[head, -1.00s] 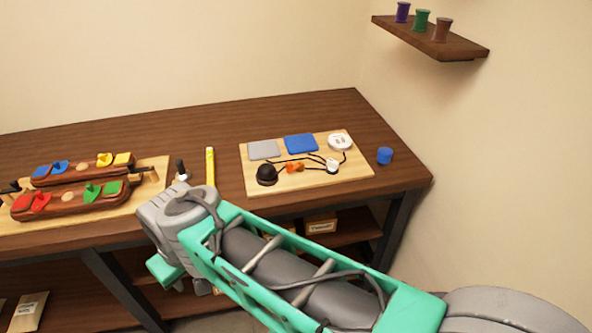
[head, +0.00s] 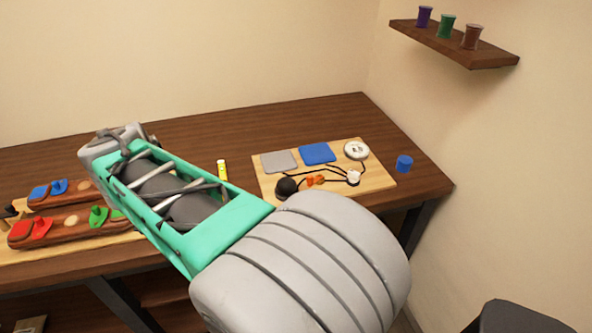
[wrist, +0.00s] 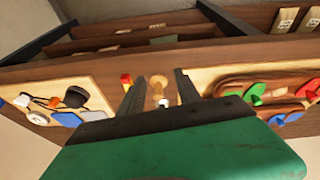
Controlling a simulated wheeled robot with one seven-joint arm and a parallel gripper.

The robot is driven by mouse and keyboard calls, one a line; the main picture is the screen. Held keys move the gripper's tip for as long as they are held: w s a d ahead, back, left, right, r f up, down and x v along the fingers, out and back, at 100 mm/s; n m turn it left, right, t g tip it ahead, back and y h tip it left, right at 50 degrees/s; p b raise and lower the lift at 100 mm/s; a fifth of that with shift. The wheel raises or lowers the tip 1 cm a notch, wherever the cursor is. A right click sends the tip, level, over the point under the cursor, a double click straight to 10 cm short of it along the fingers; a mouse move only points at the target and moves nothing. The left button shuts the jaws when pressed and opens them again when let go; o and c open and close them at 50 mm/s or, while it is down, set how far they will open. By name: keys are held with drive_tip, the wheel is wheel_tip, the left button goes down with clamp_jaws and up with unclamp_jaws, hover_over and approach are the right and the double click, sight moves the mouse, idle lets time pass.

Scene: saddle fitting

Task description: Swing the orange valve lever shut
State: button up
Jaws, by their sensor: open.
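The small orange valve lever (head: 316,180) sits among black tubing on a light wooden board (head: 378,180), between a black round knob (head: 287,187) and a white round fitting (head: 353,177). In the wrist view the orange lever (wrist: 54,102) is small, at the far left. I cannot tell its exact angle. My gripper (wrist: 154,80) shows two dark fingers, apart and with nothing held, well to one side of the lever. Beyond the fingers is a wooden-handled tool (wrist: 158,86). In the head view my arm hides the gripper.
Another board carries dark wooden pieces with red (head: 40,228), green (head: 98,215) and blue (head: 60,187) parts. A blue cylinder (head: 404,163) stands near the table's right end. A wall shelf (head: 455,46) holds spools.

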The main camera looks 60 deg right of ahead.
drive_tip(key=d+r+m+g+h, duration=0.15)
drive_tip(key=d+m, duration=0.45)
drive_tip(key=d, duration=0.6)
drive_tip(key=m+g+y, duration=0.2)
drive_tip(key=m+g, duration=0.2)
drive_tip(key=m, duration=1.2)
approach(309, 176)
drive_tip(key=f, duration=0.2)
drive_tip(key=shift+g, duration=0.25)
drive_tip(key=b+x, duration=0.4)
drive_tip(key=x, duration=0.2)
drive_tip(key=shift+s+d+f+b, duration=0.2)
drive_tip(key=shift+d+f+b, duration=0.05)
drive_tip(key=shift+f+b, duration=0.1)
drive_tip(key=shift+s+d+f, duration=0.1)
drive_tip(key=shift+f, duration=0.15)
clamp_jaws()
